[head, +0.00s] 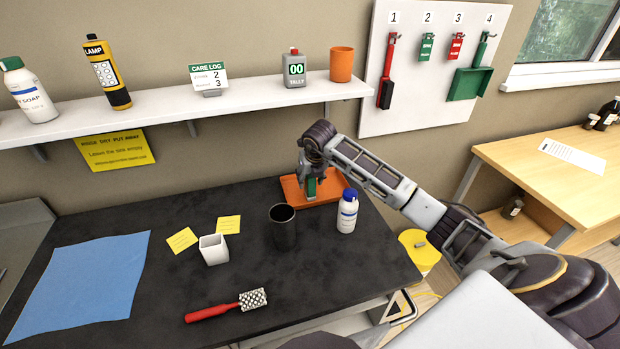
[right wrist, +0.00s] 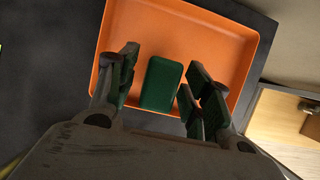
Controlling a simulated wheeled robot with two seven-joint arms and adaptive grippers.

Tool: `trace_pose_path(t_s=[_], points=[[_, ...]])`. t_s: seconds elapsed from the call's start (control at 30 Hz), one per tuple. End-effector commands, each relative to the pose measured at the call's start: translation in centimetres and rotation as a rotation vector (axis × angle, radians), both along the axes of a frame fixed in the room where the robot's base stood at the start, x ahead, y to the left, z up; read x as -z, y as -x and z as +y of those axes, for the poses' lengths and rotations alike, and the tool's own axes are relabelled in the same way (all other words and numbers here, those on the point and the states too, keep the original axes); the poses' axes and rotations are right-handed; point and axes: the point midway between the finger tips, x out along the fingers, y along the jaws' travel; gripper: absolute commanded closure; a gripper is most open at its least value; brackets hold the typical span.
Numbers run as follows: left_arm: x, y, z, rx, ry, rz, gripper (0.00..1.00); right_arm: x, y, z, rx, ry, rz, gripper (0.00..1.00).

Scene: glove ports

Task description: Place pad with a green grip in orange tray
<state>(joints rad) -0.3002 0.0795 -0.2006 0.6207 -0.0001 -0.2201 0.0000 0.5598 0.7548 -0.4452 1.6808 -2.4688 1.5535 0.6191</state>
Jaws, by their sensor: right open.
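The pad with a green grip (head: 310,188) is at the orange tray (head: 333,186), on the back right of the dark counter. In the right wrist view the green grip (right wrist: 161,84) lies over the floor of the orange tray (right wrist: 228,42), inside its rim. My right gripper (head: 309,178) is over the tray, pointing down. In the right wrist view its open fingers (right wrist: 163,88) stand on either side of the green grip, with a gap on each side. The pad's underside is hidden, so I cannot tell how it rests. My left gripper is not in view.
A white bottle with a blue cap (head: 347,211) and a dark cup (head: 283,228) stand just in front of the tray. A white cup (head: 213,249), a red-handled brush (head: 228,305) and a blue cloth (head: 85,282) are farther left. A shelf (head: 170,108) runs above the counter.

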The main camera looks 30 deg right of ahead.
Motion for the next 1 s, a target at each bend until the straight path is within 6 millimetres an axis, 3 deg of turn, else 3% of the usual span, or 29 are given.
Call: trace_pose_path(t_s=[0.27, 1.0], points=[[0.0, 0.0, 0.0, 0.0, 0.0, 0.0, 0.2, -1.3, 0.3, 0.1, 0.0, 0.001, -0.003, 0.51], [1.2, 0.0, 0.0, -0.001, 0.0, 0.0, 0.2, -10.5, 4.1, 1.0, -0.001, 0.0, -0.002, 0.51]])
